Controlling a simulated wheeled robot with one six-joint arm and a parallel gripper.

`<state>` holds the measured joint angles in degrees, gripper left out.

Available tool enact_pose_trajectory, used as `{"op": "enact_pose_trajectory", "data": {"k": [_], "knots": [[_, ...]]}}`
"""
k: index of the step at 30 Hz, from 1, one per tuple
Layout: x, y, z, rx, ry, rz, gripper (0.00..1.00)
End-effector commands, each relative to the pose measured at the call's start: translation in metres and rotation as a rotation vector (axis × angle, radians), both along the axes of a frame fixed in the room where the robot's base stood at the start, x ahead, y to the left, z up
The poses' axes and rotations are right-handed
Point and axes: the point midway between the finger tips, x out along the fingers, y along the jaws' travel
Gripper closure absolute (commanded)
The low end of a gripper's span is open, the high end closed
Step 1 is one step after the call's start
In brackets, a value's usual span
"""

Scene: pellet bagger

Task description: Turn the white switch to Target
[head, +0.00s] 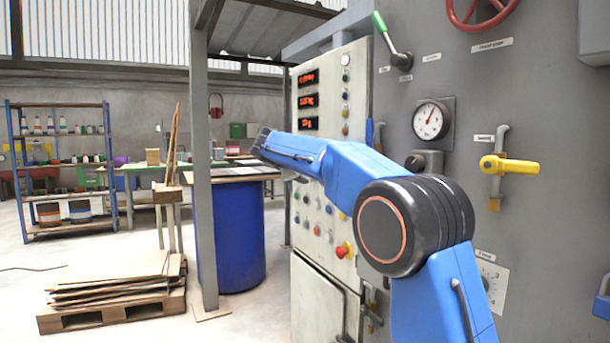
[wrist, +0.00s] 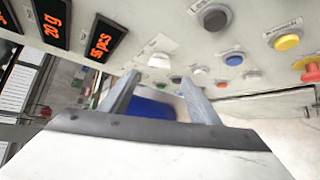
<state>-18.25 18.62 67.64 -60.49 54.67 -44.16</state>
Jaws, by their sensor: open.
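The light control panel (head: 350,90) stands in the middle of the head view, with displays, buttons and knobs. In the wrist view a white round knob (wrist: 160,60), possibly the white switch, sits on the panel just beyond my gripper's fingertips, with a small label beside it. The word Target cannot be read. My gripper (wrist: 160,82) is open and empty, its two grey fingers apart and pointing at the panel; no contact with the knob is visible.
Beside the knob are another white button (wrist: 200,70), a grey knob (wrist: 214,17), a blue button (wrist: 234,60) and a yellow button (wrist: 287,42). A red emergency button (head: 343,250) sits lower on the panel. A grey post (head: 204,200) and blue barrel (head: 240,235) stand left.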

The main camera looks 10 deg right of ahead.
Motion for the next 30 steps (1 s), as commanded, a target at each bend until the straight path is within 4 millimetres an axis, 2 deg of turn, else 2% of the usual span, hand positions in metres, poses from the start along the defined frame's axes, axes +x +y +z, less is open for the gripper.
{"op": "enact_pose_trajectory", "data": {"k": [6, 12, 18, 30], "knots": [[-0.035, 0.023, 0.016, -0.001, -0.001, 0.003, 0.44], [-0.058, 0.037, 0.027, 0.001, -0.001, 0.002, 0.44], [-0.068, 0.042, 0.031, 0.000, 0.000, 0.000, 0.44], [-0.069, 0.042, 0.031, 0.000, 0.000, 0.000, 0.44]]}}
